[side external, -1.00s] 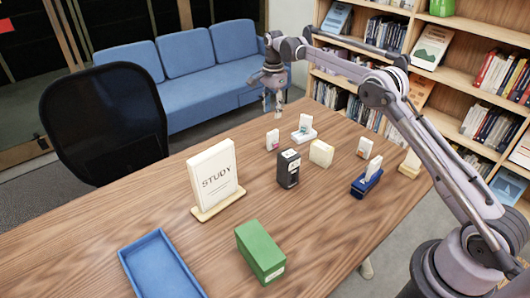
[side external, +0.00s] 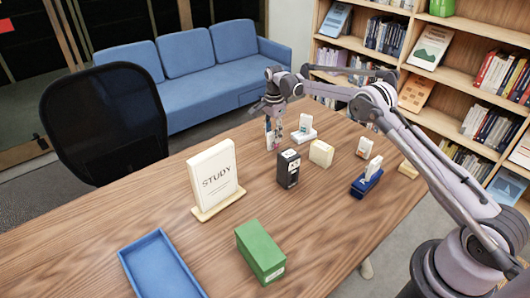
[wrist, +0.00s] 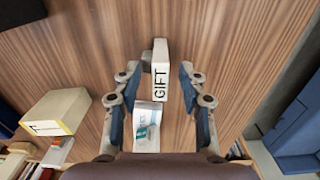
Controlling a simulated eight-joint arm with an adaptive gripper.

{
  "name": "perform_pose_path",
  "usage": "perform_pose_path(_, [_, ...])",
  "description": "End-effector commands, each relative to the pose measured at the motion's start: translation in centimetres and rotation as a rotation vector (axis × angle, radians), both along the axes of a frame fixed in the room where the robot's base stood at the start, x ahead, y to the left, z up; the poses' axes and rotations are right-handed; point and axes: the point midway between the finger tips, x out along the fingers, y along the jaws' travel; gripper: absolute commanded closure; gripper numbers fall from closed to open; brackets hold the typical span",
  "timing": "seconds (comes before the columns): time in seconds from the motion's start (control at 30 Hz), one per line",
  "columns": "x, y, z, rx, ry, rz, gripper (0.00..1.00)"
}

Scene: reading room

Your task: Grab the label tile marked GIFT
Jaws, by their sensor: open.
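The GIFT tile (wrist: 161,80) is a small upright white block with black lettering. In the wrist view it stands on the wooden table between the fingertips of my gripper (wrist: 158,78), which is open, with a gap visible on both sides. In the side view my gripper (side external: 273,142) is low over the table's far side, around the spot where the tile stands, and its fingers mostly hide the tile. A white holder with a card (side external: 305,130) stands close to the right of my gripper; it also shows below the tile in the wrist view (wrist: 147,120).
Near my gripper are a black box (side external: 288,169) and a cream block (side external: 321,153). A blue stand (side external: 366,184) and a small tile (side external: 364,148) are farther right. A STUDY sign (side external: 214,178), green box (side external: 260,252) and empty blue tray (side external: 163,268) are nearer. Table between them is clear.

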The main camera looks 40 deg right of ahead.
Motion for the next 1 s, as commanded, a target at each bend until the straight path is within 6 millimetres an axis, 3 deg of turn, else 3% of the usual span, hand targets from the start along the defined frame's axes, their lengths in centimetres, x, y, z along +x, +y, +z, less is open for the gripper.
perform_pose_path(0.3, [-0.02,0.03,-0.75,0.000,0.000,0.000,0.58])
perform_pose_path(0.33, [-0.02,0.03,-0.74,0.000,0.000,0.000,0.61])
perform_pose_path(0.47, [-0.01,0.03,-0.73,0.000,0.000,0.000,0.99])
perform_pose_path(1.0, [0.00,0.03,0.00,0.000,0.000,0.000,1.00])
